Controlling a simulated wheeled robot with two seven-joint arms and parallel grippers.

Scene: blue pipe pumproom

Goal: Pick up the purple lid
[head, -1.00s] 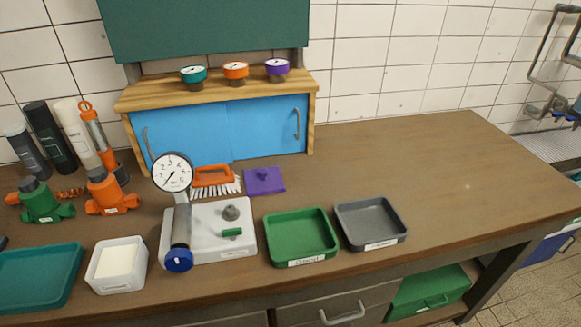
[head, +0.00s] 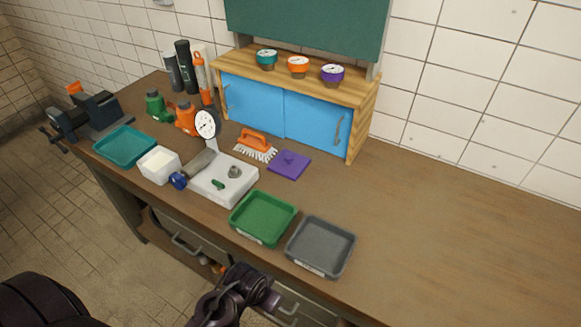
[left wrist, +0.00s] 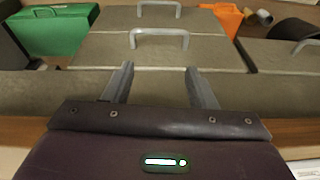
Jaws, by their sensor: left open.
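The purple lid (head: 283,171) is a flat square with a small knob on top. It lies on the wooden bench in front of the blue cabinet, just right of the orange brush. In the head view my left gripper (head: 274,302) is low at the bottom, in front of the bench drawers, well below and away from the lid. In the left wrist view the left gripper's two fingers (left wrist: 160,88) are apart with nothing between them. They point toward drawer fronts with metal handles, and the lid does not show there. My right gripper is not in view.
An orange brush (head: 256,140), white tray with a gauge (head: 240,189), green tray (head: 263,235) and grey tray (head: 321,262) surround the lid's area. The blue cabinet (head: 310,122) stands behind. The bench's right side is clear. Drawer handles (left wrist: 160,38) stick out near my left gripper.

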